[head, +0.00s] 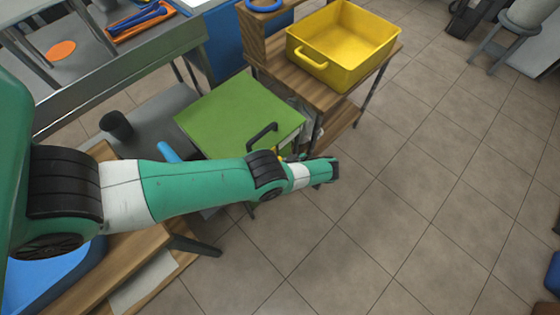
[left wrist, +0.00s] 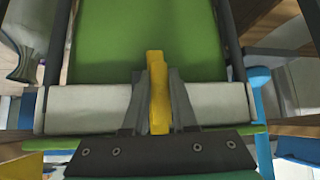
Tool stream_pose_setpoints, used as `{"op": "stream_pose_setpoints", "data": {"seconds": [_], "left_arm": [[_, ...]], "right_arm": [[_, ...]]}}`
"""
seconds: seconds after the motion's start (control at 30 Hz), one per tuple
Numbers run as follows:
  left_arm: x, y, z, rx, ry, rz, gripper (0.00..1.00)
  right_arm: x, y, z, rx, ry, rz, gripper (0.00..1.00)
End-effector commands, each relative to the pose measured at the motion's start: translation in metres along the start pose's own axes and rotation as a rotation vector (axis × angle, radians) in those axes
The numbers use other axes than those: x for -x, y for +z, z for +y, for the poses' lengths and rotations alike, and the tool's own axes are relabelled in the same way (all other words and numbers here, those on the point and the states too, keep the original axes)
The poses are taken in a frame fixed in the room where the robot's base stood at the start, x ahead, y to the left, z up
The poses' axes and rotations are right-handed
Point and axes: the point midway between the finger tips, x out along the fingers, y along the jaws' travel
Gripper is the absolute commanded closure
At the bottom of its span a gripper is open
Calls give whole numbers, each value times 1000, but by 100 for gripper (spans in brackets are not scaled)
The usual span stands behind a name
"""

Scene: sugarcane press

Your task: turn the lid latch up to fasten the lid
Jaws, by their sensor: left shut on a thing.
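The green lid (head: 240,113) of the press lies flat and closed in the head view, with a black handle (head: 262,133) on it. In the left wrist view a yellow latch (left wrist: 157,75) stands upright in the picture in front of a green panel (left wrist: 145,40). My left gripper (left wrist: 156,103) is shut on the latch, one finger on each side. In the head view my left arm crosses in front of the press and hides most of the latch and the fingertips. My right gripper is not in view.
A yellow bin (head: 345,50) stands on a wooden table (head: 290,82) behind the press. A grey bench (head: 130,75) is at the back left. A wooden table (head: 115,275) is at the lower left.

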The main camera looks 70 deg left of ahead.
Motion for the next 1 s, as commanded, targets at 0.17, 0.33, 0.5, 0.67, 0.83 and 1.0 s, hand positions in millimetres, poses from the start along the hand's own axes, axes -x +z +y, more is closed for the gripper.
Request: {"op": "stream_pose_setpoints", "data": {"seconds": [0.17, 0.33, 0.5, 0.67, 0.83, 1.0], "left_arm": [[-1, 1, 0, -18, -17, 2, 100], [-1, 0, -1, -22, -21, 2, 100], [-1, 0, -1, -21, -20, 2, 100], [0, 0, -1, -20, -20, 3, 53], [0, 0, 0, -19, -19, 3, 45], [1, 0, 0, -19, -19, 3, 45]], "right_arm": [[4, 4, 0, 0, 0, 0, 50], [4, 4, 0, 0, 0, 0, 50], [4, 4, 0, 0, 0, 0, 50], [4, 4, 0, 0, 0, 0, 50], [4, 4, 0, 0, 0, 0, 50], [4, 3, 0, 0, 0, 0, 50]]}}
